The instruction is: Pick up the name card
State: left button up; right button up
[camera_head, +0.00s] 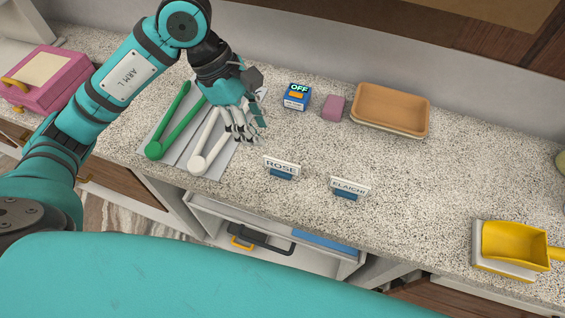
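Two name cards stand on the speckled counter near its front edge. One is white with "ROSE" on a blue base (281,168). The other, to its right, reads "ELAICHI" (349,188), also on a blue base. My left gripper (247,127) is over the counter, up and to the left of the ROSE card and apart from both cards. Its fingers overlap the white tongs in the picture, so I cannot tell how far apart they are. I see nothing clearly held in it. My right gripper is out of view.
Green tongs (168,122) and white tongs (206,143) lie on a grey tray at left. A blue "OFF" box (297,97), a pink block (333,107) and a brown tray (391,108) stand behind. A yellow scoop (514,245) is at right. An open drawer (325,258) sits below.

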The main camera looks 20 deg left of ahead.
pick_arm(q)
jog(key=p, duration=0.1)
send_over(280, 161)
jog(key=a, duration=0.3)
notch_tip(280, 161, down, 5)
jog(key=shift+s+d+f, duration=0.25)
jog(key=shift+d+f, duration=0.4)
jog(key=shift+f, duration=0.3)
jog(key=shift+d+f+p, duration=0.15)
jog(key=shift+f+p, duration=0.15)
jog(key=shift+p, duration=0.25)
jog(key=x, duration=0.1)
jog(key=p+x, duration=0.1)
jog(key=x, duration=0.1)
jog(key=shift+w+d+f, duration=0.2)
jog(key=shift+w+f, duration=0.1)
jog(key=shift+w, duration=0.05)
jog(key=shift+d+f, duration=0.1)
jog(key=shift+f, duration=0.25)
grip_shut()
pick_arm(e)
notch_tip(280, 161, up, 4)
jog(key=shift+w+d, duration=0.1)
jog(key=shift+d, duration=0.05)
